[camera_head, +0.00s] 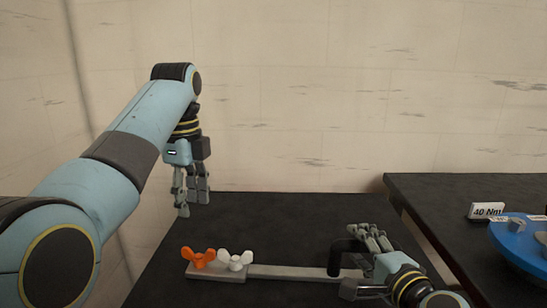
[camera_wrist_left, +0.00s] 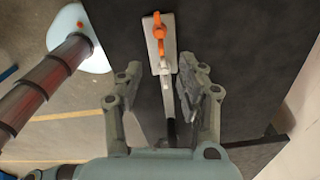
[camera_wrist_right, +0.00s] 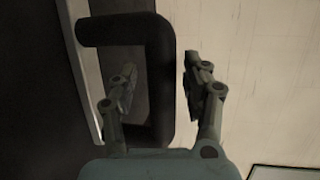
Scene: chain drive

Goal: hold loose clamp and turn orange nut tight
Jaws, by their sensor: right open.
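An orange wing nut (camera_head: 198,258) stands at the left end of a flat grey clamp bar (camera_head: 290,271) on the black table. A white wing nut (camera_head: 235,260) is just right of it. A black handle (camera_head: 336,259) rises at the bar's right part. My left gripper (camera_head: 191,205) is open and empty, pointing down above and behind the orange nut. In the left wrist view the orange nut (camera_wrist_left: 160,32) lies beyond the parted fingers (camera_wrist_left: 160,80). My right gripper (camera_head: 350,262) is open at the handle. In the right wrist view the handle (camera_wrist_right: 160,95) shows between its fingers; contact cannot be told.
A second black table (camera_head: 440,190) stands at the right, with a "40 Nm" sign (camera_head: 486,210) and a blue round object (camera_head: 520,240). A pale wall (camera_head: 300,120) is behind. The black table (camera_head: 270,220) is clear behind the clamp bar.

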